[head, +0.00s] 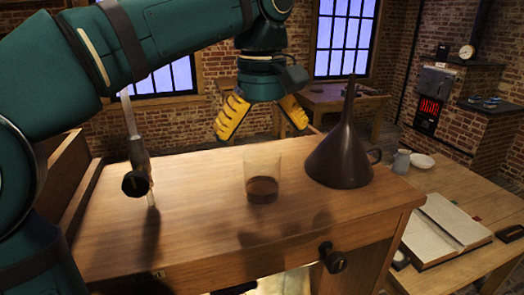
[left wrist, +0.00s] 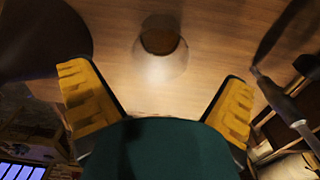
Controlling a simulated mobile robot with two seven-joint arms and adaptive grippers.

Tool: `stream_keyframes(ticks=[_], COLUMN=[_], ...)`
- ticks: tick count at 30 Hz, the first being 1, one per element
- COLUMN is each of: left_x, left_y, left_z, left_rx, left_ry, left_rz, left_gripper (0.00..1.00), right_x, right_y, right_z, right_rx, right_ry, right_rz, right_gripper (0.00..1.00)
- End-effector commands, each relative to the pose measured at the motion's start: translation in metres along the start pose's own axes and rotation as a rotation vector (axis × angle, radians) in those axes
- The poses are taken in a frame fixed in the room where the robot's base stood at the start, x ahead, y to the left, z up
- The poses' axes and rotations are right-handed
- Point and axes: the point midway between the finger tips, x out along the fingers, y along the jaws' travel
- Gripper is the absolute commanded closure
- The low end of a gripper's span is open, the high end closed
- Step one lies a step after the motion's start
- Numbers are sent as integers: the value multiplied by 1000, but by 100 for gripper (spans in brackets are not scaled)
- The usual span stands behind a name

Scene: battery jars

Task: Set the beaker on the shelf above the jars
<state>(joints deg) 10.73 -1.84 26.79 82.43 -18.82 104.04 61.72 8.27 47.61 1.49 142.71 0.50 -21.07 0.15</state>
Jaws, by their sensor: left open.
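The beaker (head: 262,178) is clear glass with dark brown liquid in its lower part, standing upright on the wooden bench top. In the left wrist view the beaker (left wrist: 161,47) shows from above, beyond the fingertips and roughly midway between them. My left gripper (head: 261,129) has yellow ridged fingers spread wide and empty. It hangs above and behind the beaker, apart from it. The left gripper's fingers (left wrist: 156,85) also show wide apart in the left wrist view. My right gripper is in neither view. I cannot make out the jars or the shelf.
A large dark funnel (head: 340,160) stands right of the beaker. A lower table (head: 450,275) at the right holds an open book (head: 440,230), a jug (head: 401,162) and a white bowl (head: 421,161).

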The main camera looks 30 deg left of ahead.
Motion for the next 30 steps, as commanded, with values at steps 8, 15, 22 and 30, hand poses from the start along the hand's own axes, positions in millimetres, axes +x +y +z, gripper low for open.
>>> stream_keyframes(ticks=[8, 15, 22, 30], left_x=[-45, -52, -52, -52], left_y=[1, 0, 0, 0], left_z=[0, 0, 0, 0], left_rx=[2, 1, 1, 1], left_ry=[1, 0, 0, 1], left_rz=[1, -1, -1, -1], left_gripper=[0, 0, 0, 0], right_x=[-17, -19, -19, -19], right_y=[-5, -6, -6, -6], right_z=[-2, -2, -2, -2], right_rx=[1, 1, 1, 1], right_ry=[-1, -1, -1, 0], right_rz=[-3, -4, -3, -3], right_gripper=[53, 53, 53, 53])
